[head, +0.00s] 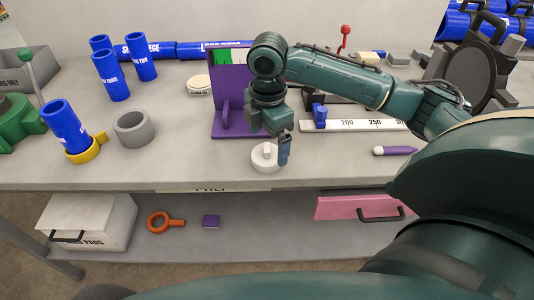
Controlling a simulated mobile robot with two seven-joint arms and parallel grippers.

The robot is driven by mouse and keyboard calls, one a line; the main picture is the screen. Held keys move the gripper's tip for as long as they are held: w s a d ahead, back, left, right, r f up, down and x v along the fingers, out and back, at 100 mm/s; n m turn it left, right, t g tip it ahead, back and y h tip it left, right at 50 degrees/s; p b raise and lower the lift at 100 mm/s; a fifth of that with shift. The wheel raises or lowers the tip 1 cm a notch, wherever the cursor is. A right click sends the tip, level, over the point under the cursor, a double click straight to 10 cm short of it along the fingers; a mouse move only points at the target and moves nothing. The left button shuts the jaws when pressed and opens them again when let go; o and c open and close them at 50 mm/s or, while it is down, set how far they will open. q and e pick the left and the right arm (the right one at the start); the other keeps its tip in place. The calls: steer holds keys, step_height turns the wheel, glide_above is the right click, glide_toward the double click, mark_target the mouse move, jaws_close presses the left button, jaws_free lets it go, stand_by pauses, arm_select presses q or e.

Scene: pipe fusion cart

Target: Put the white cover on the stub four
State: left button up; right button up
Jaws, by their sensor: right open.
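The white cover (262,165), a round disc with a raised grip on top, lies flat near the bench's front edge. My right gripper (276,148) is open just above and beside it, with a finger close to the grip's right side; I cannot tell if they touch. Blue pipe stubs stand at the left. One (66,122) stands in a yellow ring holder (88,152); its label is unreadable. Behind it are stub three (111,76), stub two (141,56) and another stub (100,44) partly hidden. My left gripper is not in view.
A grey ring (133,128) sits between the yellow holder and the cover. A purple bracket (229,115) stands behind the cover. A white ruler (365,125) and a purple marker (395,150) lie to the right. Long blue pipes (213,49) lie at the back.

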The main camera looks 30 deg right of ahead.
mark_target(269, 146)
steer(key=f, duration=0.4)
steer(key=shift+w+d+f, duration=0.15)
steer(key=shift+d+f, duration=0.15)
steer(key=shift+f, duration=0.05)
steer(key=c, duration=1)
